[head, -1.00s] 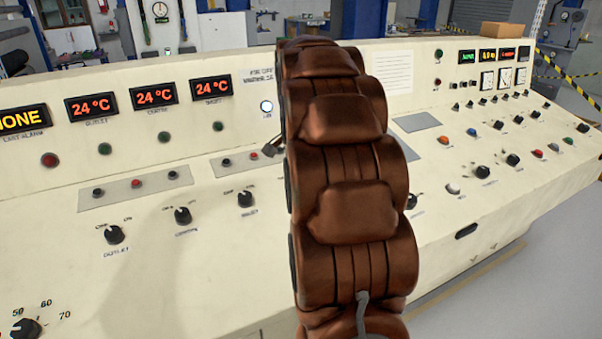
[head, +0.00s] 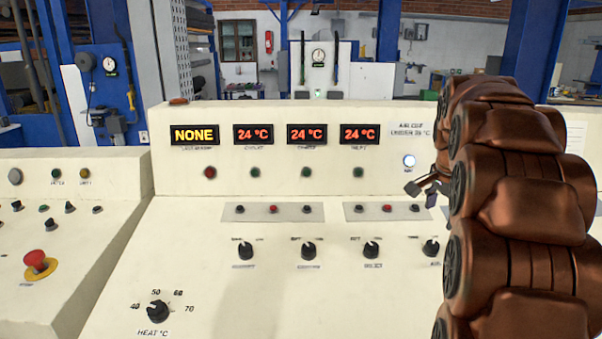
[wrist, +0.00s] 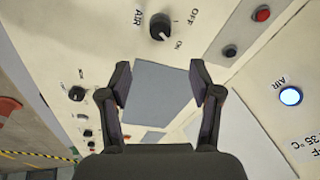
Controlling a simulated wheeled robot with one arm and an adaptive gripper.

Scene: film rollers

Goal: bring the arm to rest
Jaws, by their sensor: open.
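My gripper (head: 428,188) shows small at the left edge of my brown arm in the head view, in front of the cream console (head: 290,215). In the wrist view my gripper (wrist: 160,82) is open, its two dark fingers apart and nothing between them. Beyond the fingers lies a grey plate (wrist: 158,97) on the panel. An AIR knob (wrist: 160,27) is past the fingertips, apart from them. My arm hides the console's right part in the head view.
The console carries several knobs, including the HEAT knob (head: 157,311), and a lit AIR button (head: 408,161), also in the wrist view (wrist: 291,96). A red mushroom button (head: 37,261) is at the left. Displays read NONE (head: 195,135) and 24 °C (head: 260,134).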

